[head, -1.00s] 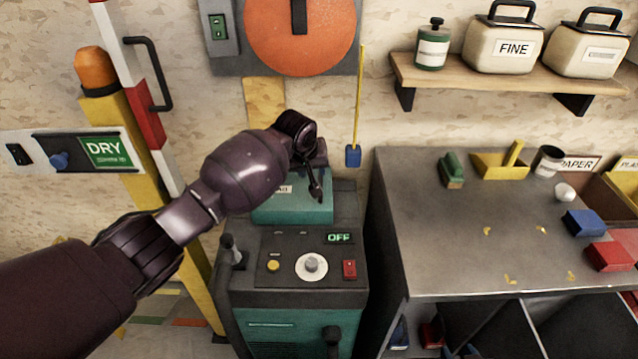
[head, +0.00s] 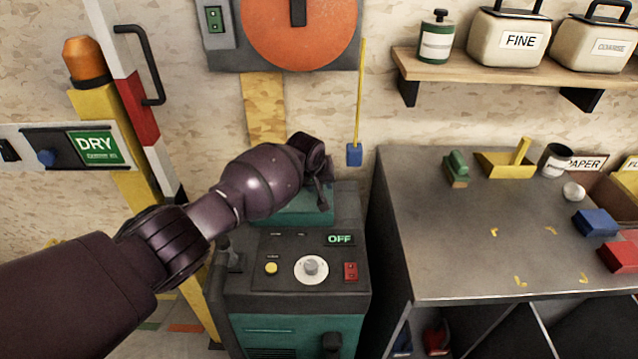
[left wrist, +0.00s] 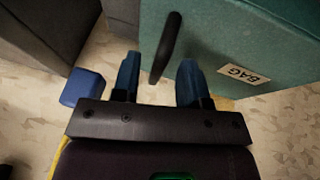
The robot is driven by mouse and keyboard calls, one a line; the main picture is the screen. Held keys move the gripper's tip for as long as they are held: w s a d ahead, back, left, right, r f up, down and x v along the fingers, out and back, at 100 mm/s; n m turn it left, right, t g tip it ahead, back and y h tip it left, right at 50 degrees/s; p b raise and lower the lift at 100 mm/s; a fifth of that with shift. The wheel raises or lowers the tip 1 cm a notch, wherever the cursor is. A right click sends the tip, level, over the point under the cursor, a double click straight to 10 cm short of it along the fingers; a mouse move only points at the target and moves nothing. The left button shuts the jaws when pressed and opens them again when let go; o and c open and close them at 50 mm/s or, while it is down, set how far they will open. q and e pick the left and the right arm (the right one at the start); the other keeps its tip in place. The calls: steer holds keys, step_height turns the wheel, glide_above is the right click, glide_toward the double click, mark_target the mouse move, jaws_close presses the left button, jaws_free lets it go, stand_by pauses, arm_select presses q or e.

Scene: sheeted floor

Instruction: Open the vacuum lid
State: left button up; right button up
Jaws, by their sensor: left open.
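The vacuum is a dark grey and teal machine with a control panel (head: 312,262) reading OFF. Its teal lid (head: 300,218) sits at the back of the top, mostly hidden by my left arm in the head view. In the left wrist view the teal lid (left wrist: 205,40) carries a BAG label and a dark bar handle (left wrist: 165,48). My left gripper (left wrist: 158,72) is open, with its two blue fingers on either side of the handle's near end. I see no clear contact with the handle. In the head view the fingers are mostly hidden behind my wrist. My right gripper is not in view.
A grey workbench (head: 430,230) stands right of the vacuum. A blue block (head: 354,154) hangs on a yellow rod behind it. A yellow post (head: 100,110) with a DRY panel (head: 95,148) stands left. A shelf (head: 500,68) is on the wall.

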arm_select(q)
steer(key=c, duration=0.5)
jaws_close()
steer(key=shift+r, duration=0.1)
steer(key=shift+a+r+p, duration=0.3)
steer(key=shift+r+p, duration=0.15)
steer(key=shift+r, duration=0.05)
steer(key=a+r+n+h+p, duration=0.1)
steer(key=a+r+h+p, duration=0.3)
steer(key=a, duration=0.6)
step_height(320, 180, up, 4)
steer(key=h, duration=0.2)
steer(key=shift+f+n+t+h, duration=0.15)
steer(key=shift+n+t+h, duration=0.15)
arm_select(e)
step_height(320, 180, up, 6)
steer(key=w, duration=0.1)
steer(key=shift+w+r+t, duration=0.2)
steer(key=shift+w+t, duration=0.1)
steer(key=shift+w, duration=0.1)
